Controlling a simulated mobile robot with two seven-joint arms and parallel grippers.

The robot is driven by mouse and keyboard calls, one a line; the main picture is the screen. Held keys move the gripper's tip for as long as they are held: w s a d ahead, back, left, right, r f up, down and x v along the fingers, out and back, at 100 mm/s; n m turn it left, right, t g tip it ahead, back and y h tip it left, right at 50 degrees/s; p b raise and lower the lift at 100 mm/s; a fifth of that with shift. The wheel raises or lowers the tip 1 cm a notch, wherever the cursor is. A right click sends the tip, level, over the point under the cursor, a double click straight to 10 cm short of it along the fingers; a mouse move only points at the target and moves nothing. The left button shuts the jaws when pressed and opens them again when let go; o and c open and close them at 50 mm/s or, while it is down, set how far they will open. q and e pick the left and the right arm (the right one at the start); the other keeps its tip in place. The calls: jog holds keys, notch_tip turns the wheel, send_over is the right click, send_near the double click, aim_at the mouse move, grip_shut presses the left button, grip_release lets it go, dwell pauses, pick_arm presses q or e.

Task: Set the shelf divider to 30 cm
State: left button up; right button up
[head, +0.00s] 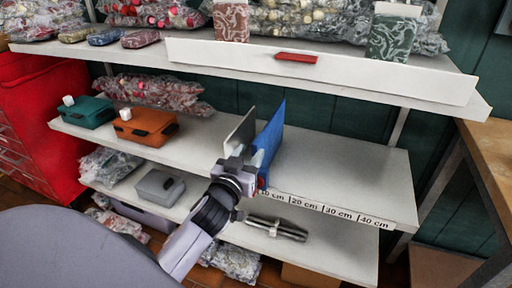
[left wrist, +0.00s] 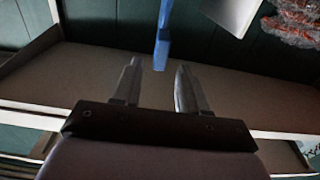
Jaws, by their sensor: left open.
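The blue shelf divider (head: 269,138) stands upright on the middle shelf (head: 345,165), its front edge near the partly hidden 10 cm mark. The scale strip (head: 330,210) on the shelf's front edge shows 20, 30 and 40 cm to the right. My left gripper (head: 252,167) is open at the divider's front edge and hides part of it. In the left wrist view, the divider (left wrist: 163,30) lies ahead, its near end between the open fingertips (left wrist: 158,69), with a visible gap on each side. My right gripper is out of view.
A pale grey panel (head: 240,132) stands just left of the divider. The shelf right of the divider is clear. Orange (head: 146,127) and teal (head: 88,112) boxes sit at the left. The upper shelf's white front lip (head: 340,70) overhangs; a wooden table (head: 490,150) stands right.

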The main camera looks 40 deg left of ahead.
aim_at(254, 148)
pick_arm(q)
jog(key=shift+x, duration=2.4)
jog(key=shift+d, duration=0.1)
jog(key=shift+c, duration=0.3)
grip_shut()
